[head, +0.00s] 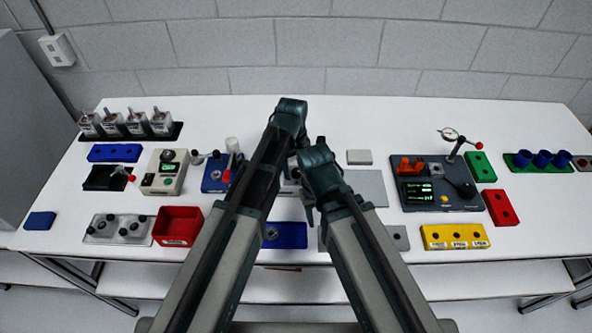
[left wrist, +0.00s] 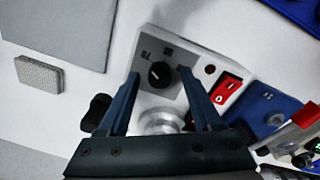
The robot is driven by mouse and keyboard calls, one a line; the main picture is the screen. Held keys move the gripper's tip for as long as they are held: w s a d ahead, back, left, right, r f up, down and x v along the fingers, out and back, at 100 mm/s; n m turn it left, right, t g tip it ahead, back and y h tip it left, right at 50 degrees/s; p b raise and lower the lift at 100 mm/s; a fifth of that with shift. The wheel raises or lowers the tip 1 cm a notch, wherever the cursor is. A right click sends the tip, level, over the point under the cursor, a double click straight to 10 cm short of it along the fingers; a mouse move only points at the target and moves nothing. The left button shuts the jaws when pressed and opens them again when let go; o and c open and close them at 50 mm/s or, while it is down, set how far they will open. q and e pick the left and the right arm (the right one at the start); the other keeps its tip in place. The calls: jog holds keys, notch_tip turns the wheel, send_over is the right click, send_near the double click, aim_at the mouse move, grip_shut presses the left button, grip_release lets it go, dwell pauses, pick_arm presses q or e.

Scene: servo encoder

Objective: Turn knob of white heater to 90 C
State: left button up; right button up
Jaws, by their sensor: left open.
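The white heater (left wrist: 150,100) shows in the left wrist view, with a round black knob (left wrist: 159,74) on a grey panel with small dark marks. I cannot read the marks or the knob's exact setting. My left gripper (left wrist: 158,72) is open, with one finger on each side of the knob in this view. I see a gap between each finger and the knob, and cannot tell the height above it. In the head view my arms hide most of the heater. My right gripper (head: 309,211) points down near the table's middle; its jaws are not clear.
A red switch (left wrist: 226,88) sits on the heater beside the knob. A blue device (head: 215,173) stands close to the heater. A grey plate (head: 366,188) and a small pale block (head: 359,157) lie on its other side. A red bin (head: 178,226) is at the front left.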

pick_arm(q)
grip_shut()
jog(key=shift+m, duration=0.3)
jog(key=m, duration=1.1)
jog(key=shift+g, duration=0.3)
dwell(0.5)
grip_release()
